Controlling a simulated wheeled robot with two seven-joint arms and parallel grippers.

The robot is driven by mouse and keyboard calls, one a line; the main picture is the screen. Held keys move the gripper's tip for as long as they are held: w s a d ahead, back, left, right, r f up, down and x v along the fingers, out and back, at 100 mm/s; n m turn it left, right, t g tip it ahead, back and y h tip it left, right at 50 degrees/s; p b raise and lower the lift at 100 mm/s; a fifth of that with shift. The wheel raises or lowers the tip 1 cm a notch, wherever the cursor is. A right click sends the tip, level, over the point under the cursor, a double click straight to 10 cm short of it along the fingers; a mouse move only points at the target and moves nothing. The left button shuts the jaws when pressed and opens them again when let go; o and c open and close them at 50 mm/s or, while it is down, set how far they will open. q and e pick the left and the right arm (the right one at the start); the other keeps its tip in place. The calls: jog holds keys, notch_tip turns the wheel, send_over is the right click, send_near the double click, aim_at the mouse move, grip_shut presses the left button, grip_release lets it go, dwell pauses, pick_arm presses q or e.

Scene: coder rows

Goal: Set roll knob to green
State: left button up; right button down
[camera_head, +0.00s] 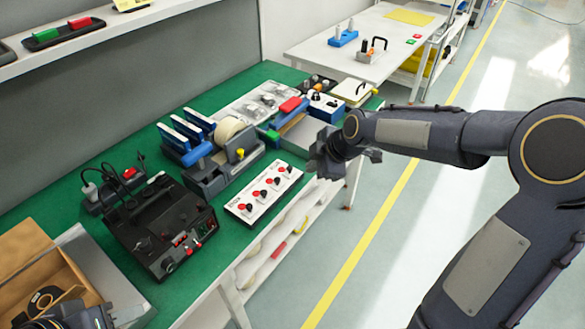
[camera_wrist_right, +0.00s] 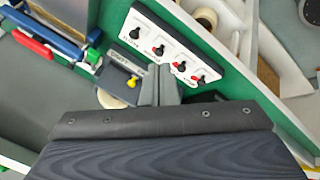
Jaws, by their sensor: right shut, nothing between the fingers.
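A white panel (camera_head: 264,193) with a row of black knobs and red marks lies on the green bench near its front edge. Labels are too small to read, so I cannot tell which knob is roll; no green mark is visible. My right gripper (camera_head: 322,168) is above the bench edge, right of the panel; its fingertips (camera_wrist_right: 161,72) are shut and empty, apart from the knobs. My left gripper (camera_head: 92,318) is partly visible at the lower left; its fingers are unclear.
A black control box (camera_head: 165,230) stands left of the panel. A grey device with a tape roll (camera_head: 228,135) and blue-handled parts stands behind it. A cardboard box (camera_head: 30,260) is at lower left. Another white table (camera_head: 390,30) stands beyond.

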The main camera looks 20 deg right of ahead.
send_near(287, 175)
notch_tip(287, 175, down, 2)
jog(key=s+a, duration=0.2)
jog(key=w, duration=0.1)
jog(key=w+f+p, duration=0.1)
jog(key=w, duration=0.1)
jog(key=shift+w+d+f, duration=0.15)
jog(key=shift+d+f, duration=0.05)
jog(key=shift+f, duration=0.05)
jog(key=shift+w+f, duration=0.1)
jog(key=shift+w, duration=0.35)
